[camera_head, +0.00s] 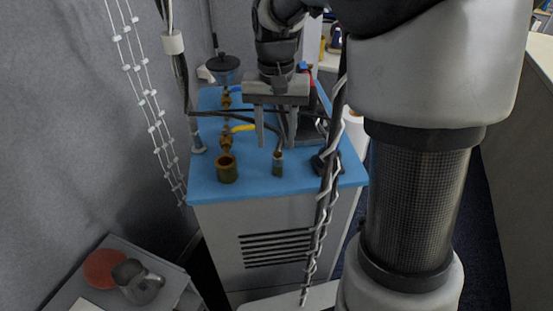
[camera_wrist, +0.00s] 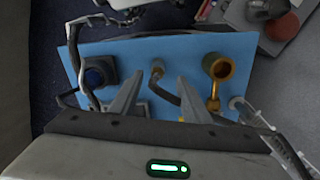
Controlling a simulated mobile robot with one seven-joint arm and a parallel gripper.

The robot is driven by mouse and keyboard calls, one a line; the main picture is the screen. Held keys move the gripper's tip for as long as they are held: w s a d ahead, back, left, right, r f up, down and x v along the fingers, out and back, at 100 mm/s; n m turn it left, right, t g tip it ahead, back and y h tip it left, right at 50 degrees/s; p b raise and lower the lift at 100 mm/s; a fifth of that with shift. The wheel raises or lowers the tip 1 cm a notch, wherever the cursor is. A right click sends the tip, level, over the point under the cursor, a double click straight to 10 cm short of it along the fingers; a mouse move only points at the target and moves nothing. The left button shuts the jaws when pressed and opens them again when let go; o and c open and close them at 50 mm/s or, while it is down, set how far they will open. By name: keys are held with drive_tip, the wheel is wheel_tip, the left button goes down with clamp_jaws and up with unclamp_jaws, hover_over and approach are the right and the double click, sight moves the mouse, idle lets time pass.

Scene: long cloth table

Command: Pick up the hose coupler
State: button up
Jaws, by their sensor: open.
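A small dull brass and grey cylinder, which looks like the hose coupler (camera_head: 277,166), stands on the blue top at the end of a dark curved hose (camera_head: 275,135). In the wrist view the coupler (camera_wrist: 157,68) lies just beyond and between my two fingertips, with the hose running back between the fingers. My gripper (camera_head: 276,144) is open, its fingers pointing down above the blue top. The fingertips (camera_wrist: 160,80) are spread on either side of the hose. I cannot tell whether either finger touches the hose.
A brass cup-like fitting (camera_head: 227,172) with a yellow-handled valve stands left of the coupler. The blue cabinet top (camera_head: 255,190) has a clear front edge.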

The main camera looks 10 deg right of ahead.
sight(278, 149)
drive_tip(key=f, duration=0.6)
drive_tip(key=shift+d+f, duration=0.2)
clamp_jaws()
